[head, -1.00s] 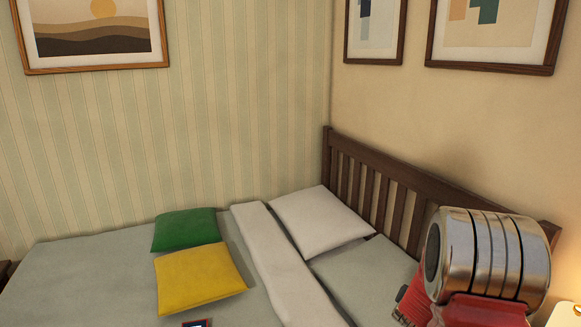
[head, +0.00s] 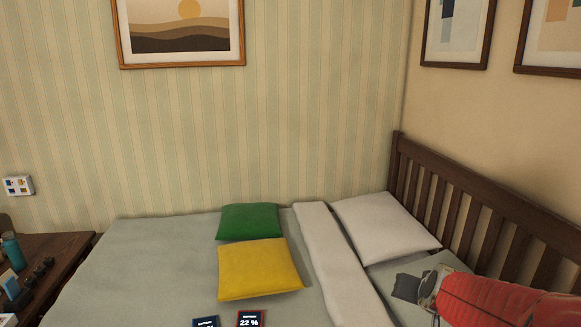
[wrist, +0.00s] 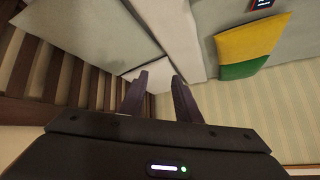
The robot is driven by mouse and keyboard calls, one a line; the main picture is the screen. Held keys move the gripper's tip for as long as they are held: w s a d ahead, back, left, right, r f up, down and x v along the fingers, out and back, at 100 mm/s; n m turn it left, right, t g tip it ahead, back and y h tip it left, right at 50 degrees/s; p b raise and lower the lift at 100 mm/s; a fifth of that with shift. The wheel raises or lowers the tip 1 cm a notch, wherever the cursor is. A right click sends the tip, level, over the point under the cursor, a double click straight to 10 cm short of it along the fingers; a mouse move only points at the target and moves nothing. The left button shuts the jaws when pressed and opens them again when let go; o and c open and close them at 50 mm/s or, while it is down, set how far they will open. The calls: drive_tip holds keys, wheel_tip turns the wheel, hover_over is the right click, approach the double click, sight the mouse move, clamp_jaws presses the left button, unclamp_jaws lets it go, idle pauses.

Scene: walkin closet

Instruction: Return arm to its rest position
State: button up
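My arm shows in the head view as a red link at the lower right, over the headboard end of the bed. In the wrist view my gripper (wrist: 158,82) has its two dark fingers apart, with nothing between them. White bedding shows beyond the fingertips. In the head view I cannot make out the fingers clearly.
The bed (head: 130,265) holds a green cushion (head: 249,221), a yellow cushion (head: 259,269) and a white pillow (head: 384,227). The slatted headboard (head: 455,200) is close to my arm. A dark wooden desk (head: 62,250) with small items stands at left.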

drive_tip(key=s+a+r+n+g, duration=0.1)
drive_tip(key=s+a, duration=0.3)
drive_tip(key=s, duration=0.3)
drive_tip(key=s+a+r+n+g+y, duration=0.1)
drive_tip(key=s+a, duration=0.3)
drive_tip(key=s, duration=0.4)
drive_tip(key=s+a+r+n+g, duration=0.1)
drive_tip(key=s+a+r+n, duration=0.1)
drive_tip(key=s, duration=0.5)
drive_tip(key=a+n, duration=0.1)
drive_tip(key=a, duration=0.1)
drive_tip(key=shift+s+a+y, duration=0.15)
drive_tip(key=shift+a+y, duration=0.2)
drive_tip(key=shift+y, duration=0.05)
